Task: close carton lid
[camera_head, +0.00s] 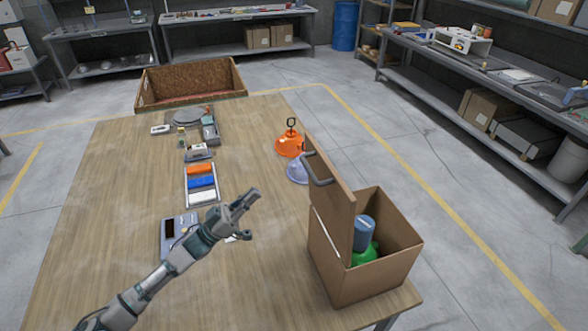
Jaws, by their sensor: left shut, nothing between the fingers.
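The cardboard carton (345,279) stands at the right front corner of the wooden table. Its lid (333,187) stands upright on the carton's left side, so the carton is open. A green thing (365,254) and a blue-grey cylinder (364,232) show inside the carton. My left gripper (252,216) is over the middle of the table, left of the lid and apart from it. It is shut and empty. My right gripper is not in view.
A tray with coloured blocks (187,190), a scale-like device (167,238) and a brown crate (243,92) are on the left and back. The table's front left is clear.

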